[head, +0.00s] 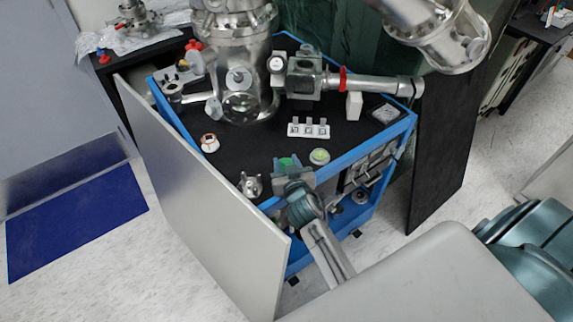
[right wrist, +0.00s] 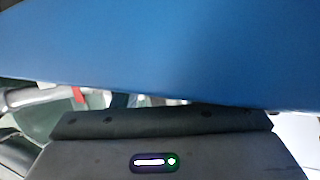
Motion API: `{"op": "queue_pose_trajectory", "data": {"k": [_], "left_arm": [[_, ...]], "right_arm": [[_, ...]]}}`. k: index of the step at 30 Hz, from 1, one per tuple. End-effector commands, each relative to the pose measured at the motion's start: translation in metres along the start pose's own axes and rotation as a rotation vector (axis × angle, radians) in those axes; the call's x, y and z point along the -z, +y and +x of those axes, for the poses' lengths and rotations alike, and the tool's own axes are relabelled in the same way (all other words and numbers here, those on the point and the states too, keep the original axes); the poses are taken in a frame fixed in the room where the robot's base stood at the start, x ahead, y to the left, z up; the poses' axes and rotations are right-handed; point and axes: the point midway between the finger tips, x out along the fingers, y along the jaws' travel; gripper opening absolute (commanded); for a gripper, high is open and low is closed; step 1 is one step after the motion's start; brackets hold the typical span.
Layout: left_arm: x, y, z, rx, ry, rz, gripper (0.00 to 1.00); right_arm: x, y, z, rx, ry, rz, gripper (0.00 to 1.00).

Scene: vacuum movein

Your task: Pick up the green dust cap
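A green cap (head: 286,162) is at the front edge of the black cart top in the head view, partly hidden by my right gripper. My right gripper (head: 291,170) is right at it, over the blue front rim. Whether the fingers touch the cap, and how far apart they are, I cannot tell. A pale round piece with a yellow-green centre (head: 319,156) lies just right of the gripper. In the right wrist view a blue surface, apparently the cart's rim (right wrist: 160,50), fills the top, and the cap does not show. My left gripper is not in view.
A silver fitting (head: 250,185) stands left of the gripper. A white rack with small pieces (head: 308,129) and a white block (head: 354,105) are behind. A steel vacuum chamber (head: 238,60) rises at the back. A grey panel (head: 200,205) leans along the cart's left side.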

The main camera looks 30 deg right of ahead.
Motion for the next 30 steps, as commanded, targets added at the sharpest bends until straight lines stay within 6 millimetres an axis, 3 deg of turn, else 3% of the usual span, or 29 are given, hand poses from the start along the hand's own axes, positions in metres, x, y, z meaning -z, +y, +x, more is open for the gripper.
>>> {"op": "queue_pose_trajectory", "data": {"k": [7, 13, 23, 30], "left_arm": [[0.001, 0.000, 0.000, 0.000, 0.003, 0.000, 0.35], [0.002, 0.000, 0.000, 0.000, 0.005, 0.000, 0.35], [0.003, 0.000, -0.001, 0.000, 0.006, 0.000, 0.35], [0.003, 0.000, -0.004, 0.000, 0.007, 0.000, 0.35]], "right_arm": [[0.000, 0.000, 0.001, 0.000, 0.001, 0.000, 0.37], [0.000, 0.000, 0.001, 0.000, 0.000, 0.000, 0.00], [0.004, 0.000, 0.001, 0.000, 0.001, 0.000, 0.00], [0.044, 0.000, -0.007, -0.001, 0.005, 0.003, 0.00]]}}
